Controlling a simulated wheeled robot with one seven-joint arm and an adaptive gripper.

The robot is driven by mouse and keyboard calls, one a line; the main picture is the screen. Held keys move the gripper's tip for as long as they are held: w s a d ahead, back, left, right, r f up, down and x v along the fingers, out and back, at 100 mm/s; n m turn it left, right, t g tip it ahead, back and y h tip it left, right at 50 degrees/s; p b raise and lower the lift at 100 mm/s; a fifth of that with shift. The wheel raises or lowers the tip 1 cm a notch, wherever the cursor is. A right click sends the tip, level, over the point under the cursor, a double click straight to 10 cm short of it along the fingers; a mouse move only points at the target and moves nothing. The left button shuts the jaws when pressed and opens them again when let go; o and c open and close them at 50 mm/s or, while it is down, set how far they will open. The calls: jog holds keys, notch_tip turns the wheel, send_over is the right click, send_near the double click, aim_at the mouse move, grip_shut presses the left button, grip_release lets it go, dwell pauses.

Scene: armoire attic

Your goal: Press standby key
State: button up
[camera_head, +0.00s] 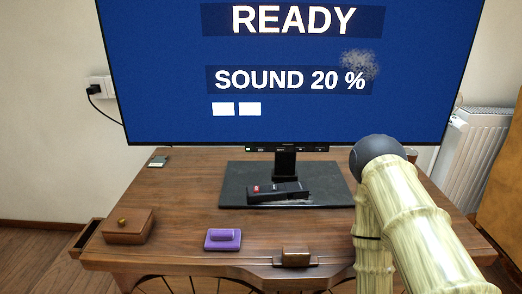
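A large screen (300,120) stands on the desk, lit blue with "READY" and "SOUND 20 %". A row of small keys (285,149) runs along its lower bezel, with a green spot at the left end; their labels are too small to read. A black remote (285,190) with a red key (257,188) lies on the dark stand base (325,173). I cannot tell which key is standby. My arm, with pale bamboo-like links and a dark rounded joint, rises at the right in front of the screen's lower right corner. My gripper does not show.
The wooden desk (185,200) holds a wooden box (128,226) with a round knob, a purple block (223,239) and a small dark item (158,161). A brass-coloured piece (296,256) sits at the front edge. A drawer (84,238) sticks out left. A radiator (475,150) stands right.

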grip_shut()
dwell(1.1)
